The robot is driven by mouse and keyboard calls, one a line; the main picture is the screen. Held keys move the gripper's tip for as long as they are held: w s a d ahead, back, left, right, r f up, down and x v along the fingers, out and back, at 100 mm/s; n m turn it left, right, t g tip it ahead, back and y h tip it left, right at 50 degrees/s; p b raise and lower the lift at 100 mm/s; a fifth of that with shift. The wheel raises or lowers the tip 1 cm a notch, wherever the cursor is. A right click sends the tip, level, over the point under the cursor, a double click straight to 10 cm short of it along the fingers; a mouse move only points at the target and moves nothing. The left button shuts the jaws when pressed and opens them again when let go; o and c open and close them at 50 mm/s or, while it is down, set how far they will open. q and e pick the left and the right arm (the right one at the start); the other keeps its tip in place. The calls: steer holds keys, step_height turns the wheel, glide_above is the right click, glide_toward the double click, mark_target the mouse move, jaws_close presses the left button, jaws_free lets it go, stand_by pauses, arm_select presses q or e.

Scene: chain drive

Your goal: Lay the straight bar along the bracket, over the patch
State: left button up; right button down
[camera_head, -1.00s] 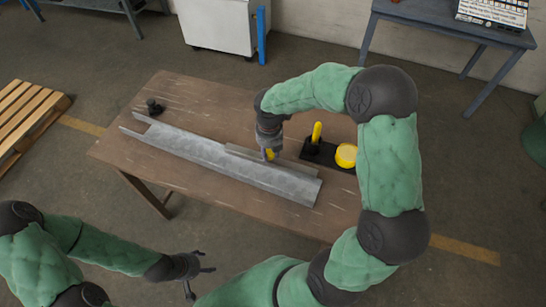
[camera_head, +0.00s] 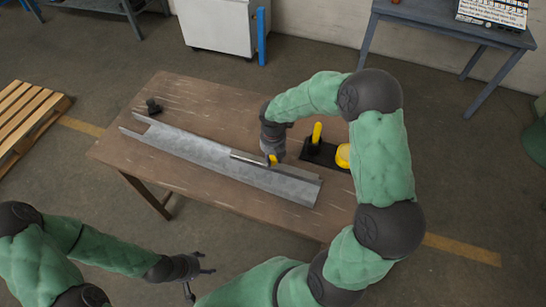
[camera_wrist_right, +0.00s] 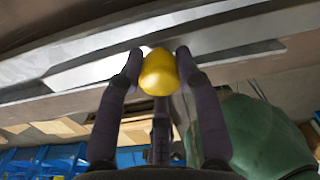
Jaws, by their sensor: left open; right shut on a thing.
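The bracket (camera_head: 178,143) is a long grey metal channel lying diagonally across the brown table. The straight bar (camera_head: 247,158) is a thin, shiny strip with a yellow grip (camera_head: 273,160), over the right half of the bracket and roughly along it. My right gripper (camera_head: 271,155) is shut on the yellow grip. In the right wrist view the grip (camera_wrist_right: 159,73) sits between both fingers, with the bar (camera_wrist_right: 95,70) behind it. I cannot tell whether the bar touches the bracket. No patch can be made out. My left gripper (camera_head: 200,279) is open and empty, off the table's front edge.
A black holder (camera_head: 325,155) with an upright yellow handle (camera_head: 317,132) and a round yellow piece (camera_head: 343,155) stands right of my right gripper. A small black part (camera_head: 153,106) is at the table's back left. The table's front left (camera_head: 150,160) is clear.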

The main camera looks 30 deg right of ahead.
mark_target(273, 157)
steer(key=shift+f, duration=0.45)
steer(key=c, duration=0.8)
jaws_free()
steer(key=shift+c, duration=0.2)
steer(key=shift+r, duration=0.5)
step_height(273, 157, up, 12)
steer(key=p, duration=0.1)
